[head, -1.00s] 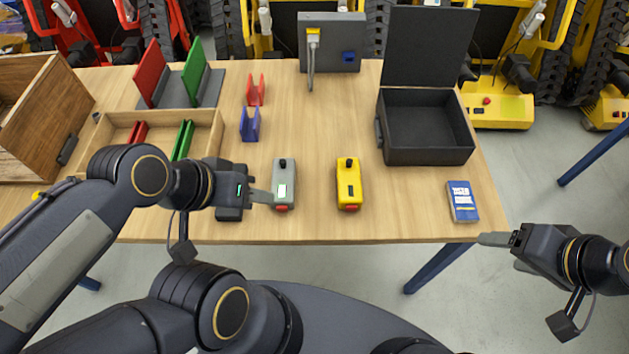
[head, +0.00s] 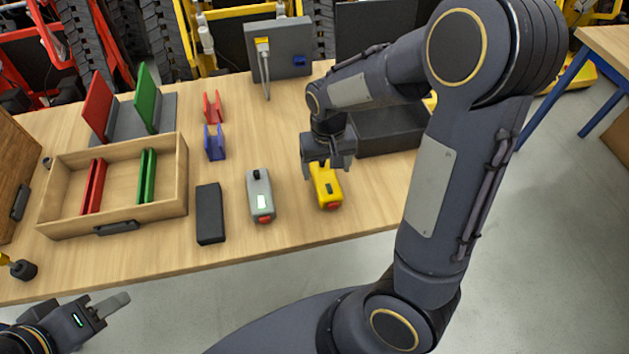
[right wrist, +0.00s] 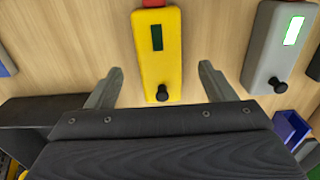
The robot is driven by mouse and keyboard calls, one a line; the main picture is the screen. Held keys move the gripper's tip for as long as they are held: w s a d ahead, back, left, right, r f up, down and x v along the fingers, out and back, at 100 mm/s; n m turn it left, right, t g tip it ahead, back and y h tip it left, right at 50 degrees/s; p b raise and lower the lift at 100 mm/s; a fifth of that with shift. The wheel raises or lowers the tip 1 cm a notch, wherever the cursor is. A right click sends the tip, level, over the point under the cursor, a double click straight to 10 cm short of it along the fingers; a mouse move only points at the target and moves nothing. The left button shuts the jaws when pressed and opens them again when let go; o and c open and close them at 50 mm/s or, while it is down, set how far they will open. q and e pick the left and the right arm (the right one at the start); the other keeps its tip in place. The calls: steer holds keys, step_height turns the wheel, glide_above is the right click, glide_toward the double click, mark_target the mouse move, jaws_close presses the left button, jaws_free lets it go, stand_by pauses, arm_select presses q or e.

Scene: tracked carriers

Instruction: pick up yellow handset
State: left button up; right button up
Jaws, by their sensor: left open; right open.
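The yellow handset (head: 327,188) lies on the table, with a red end toward the front edge and a black knob at its back end. My right gripper (head: 328,172) is over its back end, fingers pointing down. In the right wrist view the yellow handset (right wrist: 159,55) lies between the two open fingers of my right gripper (right wrist: 158,88), with a gap on each side. My left gripper (head: 112,306) is open and empty, off the table's front edge at lower left.
A grey handset (head: 260,196) and a black block (head: 210,213) lie to the left. A wooden tray (head: 112,220) with red and green pieces stands further left. A black case (head: 385,132) is behind my right arm. Red and blue holders (head: 214,143) stand behind.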

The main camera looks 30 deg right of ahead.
mark_target(326, 178)
step_height(326, 178, down, 6)
steer(key=shift+w+r, duration=0.1)
steer(key=c, duration=1.2)
steer(key=shift+r, duration=0.15)
